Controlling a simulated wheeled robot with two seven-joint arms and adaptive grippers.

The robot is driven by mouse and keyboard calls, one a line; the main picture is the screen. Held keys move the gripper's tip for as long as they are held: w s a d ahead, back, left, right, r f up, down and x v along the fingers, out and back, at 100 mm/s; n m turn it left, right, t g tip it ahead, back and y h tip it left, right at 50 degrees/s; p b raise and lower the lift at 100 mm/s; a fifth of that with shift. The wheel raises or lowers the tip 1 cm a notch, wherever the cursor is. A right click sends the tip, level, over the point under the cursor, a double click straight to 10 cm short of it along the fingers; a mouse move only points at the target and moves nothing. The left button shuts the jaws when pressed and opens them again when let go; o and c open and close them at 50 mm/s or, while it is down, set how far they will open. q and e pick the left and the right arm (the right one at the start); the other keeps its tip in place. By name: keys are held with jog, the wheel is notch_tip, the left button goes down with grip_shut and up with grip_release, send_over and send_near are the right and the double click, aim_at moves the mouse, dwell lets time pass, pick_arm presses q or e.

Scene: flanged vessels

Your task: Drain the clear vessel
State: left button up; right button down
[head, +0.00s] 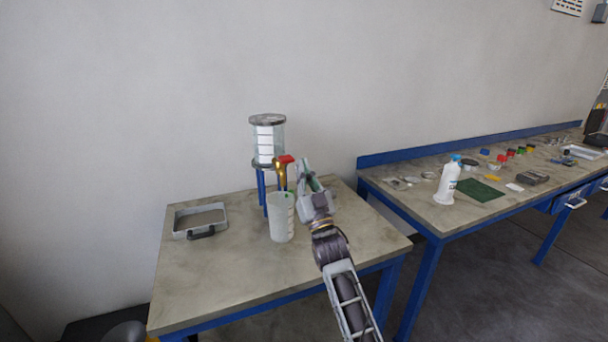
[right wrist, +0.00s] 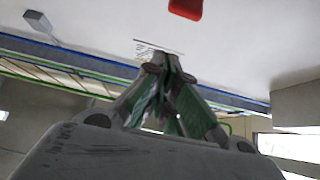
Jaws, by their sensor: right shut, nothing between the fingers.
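The clear vessel (head: 268,140) stands upright on blue legs on the near table, with a grey lid and a white scale on its wall. A brass valve (head: 280,173) with a red handle (head: 286,159) sticks out low on its front. A translucent beaker (head: 281,218) stands on the table below the valve. My right gripper (head: 303,165) is shut and empty, just right of the red handle and apart from it. In the right wrist view its fingertips (right wrist: 172,62) meet, and the red handle (right wrist: 186,8) shows at the top edge. My left gripper is not in view.
A grey tray (head: 201,221) with a black handle lies left on the near table (head: 215,278). A second bench at right holds a white bottle (head: 447,181), a green mat (head: 480,190) and small parts. The near table's front left is clear.

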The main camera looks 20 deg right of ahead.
aim_at(286, 159)
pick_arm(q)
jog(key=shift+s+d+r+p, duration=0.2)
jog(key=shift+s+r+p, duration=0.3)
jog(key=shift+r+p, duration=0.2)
pick_arm(e)
jog(key=w+r, duration=0.1)
jog(key=w, duration=0.5)
dwell(0.4)
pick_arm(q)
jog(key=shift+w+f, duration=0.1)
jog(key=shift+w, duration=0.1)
pick_arm(e)
jog(key=shift+w+a, duration=0.1)
